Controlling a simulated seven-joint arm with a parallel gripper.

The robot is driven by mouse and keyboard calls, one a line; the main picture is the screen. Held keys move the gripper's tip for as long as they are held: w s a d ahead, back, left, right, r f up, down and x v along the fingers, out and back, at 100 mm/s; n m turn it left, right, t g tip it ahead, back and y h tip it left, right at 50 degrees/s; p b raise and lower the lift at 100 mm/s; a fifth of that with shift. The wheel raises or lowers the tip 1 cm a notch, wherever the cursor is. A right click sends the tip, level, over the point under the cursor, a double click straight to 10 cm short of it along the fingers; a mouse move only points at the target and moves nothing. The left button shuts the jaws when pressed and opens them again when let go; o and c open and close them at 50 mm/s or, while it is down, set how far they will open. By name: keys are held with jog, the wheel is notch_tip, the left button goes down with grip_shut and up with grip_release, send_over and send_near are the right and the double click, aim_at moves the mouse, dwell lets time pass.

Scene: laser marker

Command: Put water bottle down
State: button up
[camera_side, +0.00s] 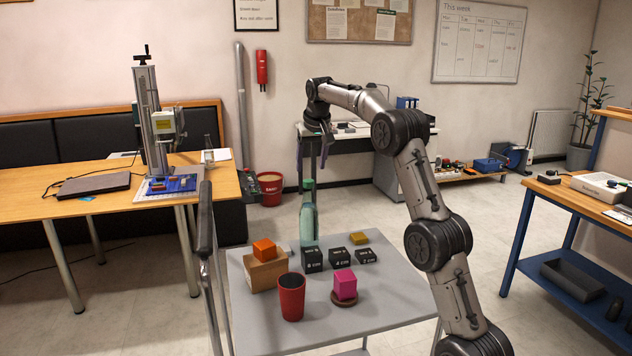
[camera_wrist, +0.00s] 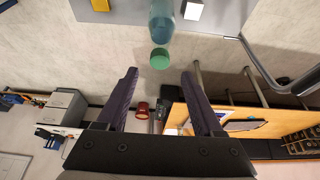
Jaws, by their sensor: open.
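The gap between the fingers is empty, and the fingers do not appear to touch the bottle.
A wooden desk (camera_side: 50,201) stands left.

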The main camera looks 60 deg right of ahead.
jog(key=s+a+r+n, duration=0.2)
jog(key=s+a, duration=0.2)
jog(key=a, duration=0.4)
jog(key=s+a+r+n+t+y, duration=0.1)
jog(key=s+a, duration=0.3)
jog(key=a, duration=0.3)
jog(key=s+a+r+n, duration=0.2)
jog(key=s+a, duration=0.2)
jog(key=a, duration=0.4)
jog(key=s+a+f+n, duration=0.1)
jog(key=s+a+f, duration=0.2)
jog(key=s, duration=0.3)
jog(key=s+a+f+n+t+y, duration=0.1)
jog(key=s+a+f, duration=0.3)
jog(key=s, duration=0.3)
jog(key=s+a+f+n+y, duration=0.1)
jog(key=s+a+f+n, duration=0.1)
jog(key=s+a+f, duration=0.2)
jog(key=s+a, duration=0.1)
jog(key=s, duration=0.1)
jog(key=shift+s, duration=0.3)
